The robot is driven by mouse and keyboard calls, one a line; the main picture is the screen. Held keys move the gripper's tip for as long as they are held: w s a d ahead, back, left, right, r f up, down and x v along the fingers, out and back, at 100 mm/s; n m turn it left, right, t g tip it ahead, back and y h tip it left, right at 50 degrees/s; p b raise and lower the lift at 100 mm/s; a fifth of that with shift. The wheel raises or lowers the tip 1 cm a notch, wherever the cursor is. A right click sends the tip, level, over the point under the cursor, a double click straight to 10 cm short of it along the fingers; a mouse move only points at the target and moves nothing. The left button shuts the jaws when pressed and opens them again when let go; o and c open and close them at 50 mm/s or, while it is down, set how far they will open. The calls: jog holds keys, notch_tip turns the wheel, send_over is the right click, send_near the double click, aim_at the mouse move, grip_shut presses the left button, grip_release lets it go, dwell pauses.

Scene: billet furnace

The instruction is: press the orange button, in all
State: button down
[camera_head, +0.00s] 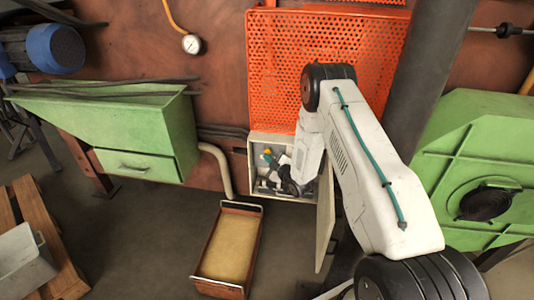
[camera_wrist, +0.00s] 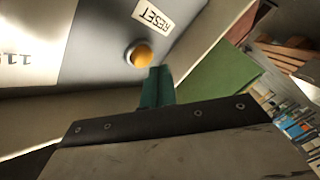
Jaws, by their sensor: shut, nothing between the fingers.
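The orange button (camera_wrist: 140,54) is a small round knob in a silver ring on a grey panel, under a label (camera_wrist: 153,14) reading RESET. In the head view the button (camera_head: 267,150) is a tiny orange spot inside an open pale box (camera_head: 256,142). My gripper (camera_wrist: 156,80) is shut and empty, its teal fingertips close beside the button. In the head view my gripper (camera_head: 268,158) is inside the box opening, partly hidden by my arm. I cannot tell whether the fingertips touch the button.
The box's open door (camera_head: 325,215) hangs at its right, near my arm. An orange perforated guard (camera_head: 275,60) is above the box. A brown tray (camera_head: 228,250) lies on the floor below. A green cabinet (camera_head: 150,140) stands at left, green machinery (camera_head: 470,150) at right.

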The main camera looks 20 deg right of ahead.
jog(key=shift+w, duration=0.1)
jog(key=shift+w+d, duration=0.2)
jog(key=shift+d, duration=0.05)
jog(key=shift+w+d, duration=0.2)
jog(key=shift+w, duration=0.15)
dwell(0.7)
jog(key=shift+s, duration=0.1)
jog(key=shift+s+a, duration=0.45)
jog(key=shift+s, duration=0.15)
dwell(0.3)
jog(key=s+a, duration=0.1)
jog(key=s, duration=0.1)
jog(key=s+a, duration=0.1)
jog(key=s, duration=0.1)
jog(key=shift+a, duration=0.4)
dwell(0.5)
